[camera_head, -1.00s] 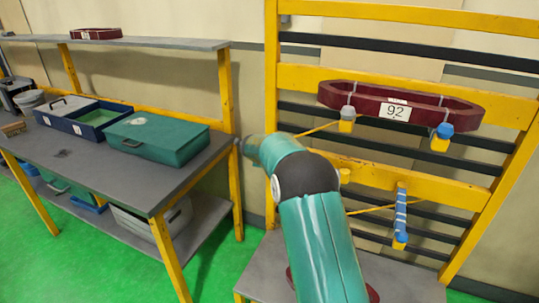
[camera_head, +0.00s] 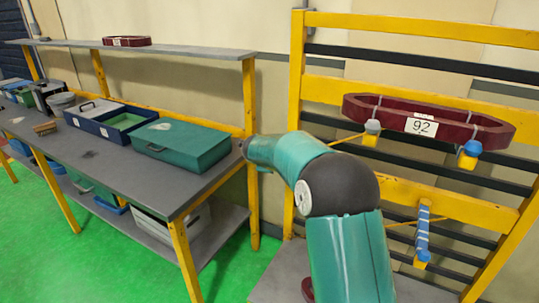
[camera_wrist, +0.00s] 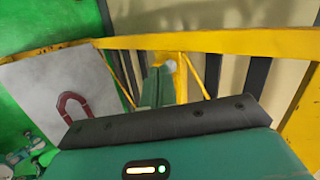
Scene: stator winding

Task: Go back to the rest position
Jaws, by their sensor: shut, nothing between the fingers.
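My gripper (camera_wrist: 165,120) shows in the wrist view as a teal housing with a dark bolted edge and a small lit indicator. It is shut and empty. In the head view my teal arm rises from the bottom and bends to the left at a dark joint, in front of the yellow rack (camera_head: 345,92). My gripper itself cannot be made out in the head view. A dark red coil labelled 92 (camera_head: 475,130) rests on two pegs of the rack, to the right of my arm and apart from it.
A grey workbench (camera_head: 95,160) stands at left with a closed teal case (camera_head: 185,146) and an open blue box (camera_head: 124,121). Another red coil (camera_head: 126,41) lies on its upper shelf. A blue-wrapped peg (camera_head: 423,232) juts from the rack. The green floor (camera_head: 110,250) is clear in front.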

